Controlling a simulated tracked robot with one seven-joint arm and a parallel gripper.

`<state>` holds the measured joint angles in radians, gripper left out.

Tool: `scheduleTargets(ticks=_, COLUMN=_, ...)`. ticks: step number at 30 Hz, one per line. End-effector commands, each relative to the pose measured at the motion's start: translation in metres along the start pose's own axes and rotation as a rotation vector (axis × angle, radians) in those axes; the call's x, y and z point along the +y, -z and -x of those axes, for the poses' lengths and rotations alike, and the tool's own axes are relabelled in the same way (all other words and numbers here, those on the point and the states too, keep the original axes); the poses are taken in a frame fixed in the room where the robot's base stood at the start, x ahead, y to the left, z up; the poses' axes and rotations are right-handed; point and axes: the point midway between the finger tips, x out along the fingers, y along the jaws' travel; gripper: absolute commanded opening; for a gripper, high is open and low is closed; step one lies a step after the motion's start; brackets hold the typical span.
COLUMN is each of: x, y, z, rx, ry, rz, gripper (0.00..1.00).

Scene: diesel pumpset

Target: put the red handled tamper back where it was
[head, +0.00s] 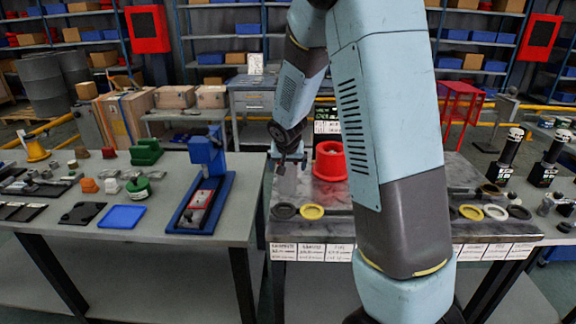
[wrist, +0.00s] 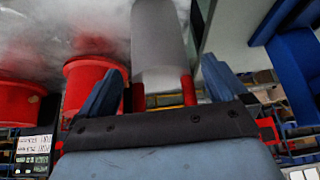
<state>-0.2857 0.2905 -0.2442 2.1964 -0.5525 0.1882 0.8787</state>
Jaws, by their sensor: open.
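My gripper (head: 291,163) hangs above the left end of the right-hand bench in the head view, beside a red tub (head: 331,161). In the wrist view my gripper (wrist: 162,68) has its two blue fingers spread apart. No red handle is clearly visible in the head view, where my arm covers part of the bench.
A blue press (head: 207,160) stands on the left bench (head: 215,235), across a gap from the right bench (head: 300,228). Dark and yellow rings (head: 312,212) lie along the right bench's front. Red tubs (wrist: 90,80) stand left of the fingers in the wrist view.

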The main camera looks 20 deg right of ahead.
Motion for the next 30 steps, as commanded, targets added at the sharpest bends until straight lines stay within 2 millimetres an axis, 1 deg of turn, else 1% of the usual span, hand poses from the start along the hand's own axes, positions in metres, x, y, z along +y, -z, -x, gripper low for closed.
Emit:
scheduleTargets(ticks=7, x=0.0, y=0.001, z=0.002, rx=0.0, ry=0.0, rz=0.0, gripper=0.99)
scheduleTargets(ticks=11, x=-0.001, y=0.002, z=0.012, rx=0.002, ry=0.002, rz=0.0, gripper=0.99)
scheduleTargets(ticks=14, x=-0.001, y=0.002, z=0.025, rx=0.003, ry=0.002, rz=0.0, gripper=0.99)
scheduleTargets(ticks=24, x=-0.001, y=0.001, z=0.078, rx=0.003, ry=0.002, rz=0.0, gripper=0.99)
scheduleTargets(ticks=30, x=-0.001, y=0.001, z=0.104, rx=0.002, ry=0.001, rz=0.001, gripper=0.99)
